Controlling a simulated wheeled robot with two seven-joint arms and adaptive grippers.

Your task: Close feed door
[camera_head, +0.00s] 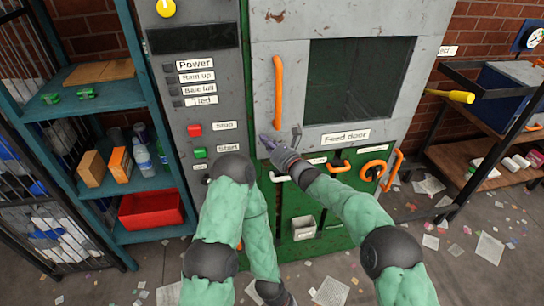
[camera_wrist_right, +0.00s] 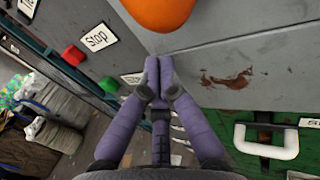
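The grey feed door (camera_head: 425,60) has a dark window (camera_head: 360,80), a "Feed door" label (camera_head: 346,136) and a vertical orange handle (camera_head: 278,92) near its left edge. It looks nearly flush with the machine; I cannot tell if it is fully closed. My right gripper (camera_head: 268,142) is at the door's lower left corner, below the handle. In the right wrist view its purple fingers (camera_wrist_right: 158,72) are together with nothing between them, and the orange handle (camera_wrist_right: 158,10) is above the tips. Contact with the door is unclear. My left gripper (camera_head: 272,292) is low at the bottom, fingers hard to see.
A control panel (camera_head: 202,60) with a red button (camera_head: 194,130) and a green button (camera_head: 200,153) is left of the door. A teal shelf (camera_head: 105,85) with a red bin (camera_head: 151,210) stands at left. Orange handles (camera_head: 374,170) and a white handle (camera_wrist_right: 268,143) are below the door.

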